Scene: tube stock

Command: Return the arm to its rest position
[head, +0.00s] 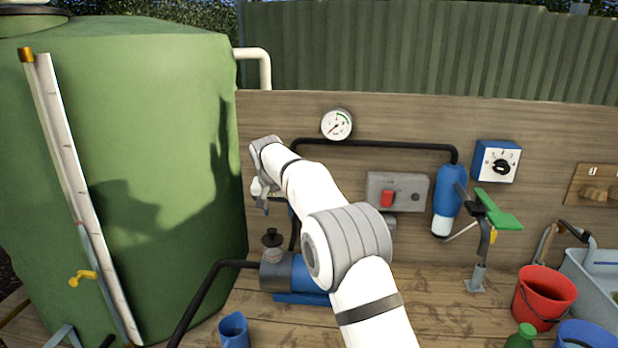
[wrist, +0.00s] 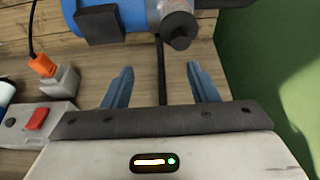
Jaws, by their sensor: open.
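My arm reaches forward from the bottom of the head view, over the wooden bench. My gripper (head: 265,208) is at its far end, left of centre, beside the green tank and above the pump. In the wrist view my gripper (wrist: 160,88) shows two blue fingers spread apart with nothing between them. The blue pump (wrist: 137,18) lies beyond the fingers in that view. In the head view the blue pump (head: 303,272) is partly hidden behind my arm.
A green tank (head: 150,130) stands close on the left. A switch box (head: 398,190), pressure gauge (head: 337,124), blue filter (head: 448,200) and dial box (head: 496,160) are on the back board. A blue cup (head: 234,332) and red bucket (head: 544,297) stand on the bench.

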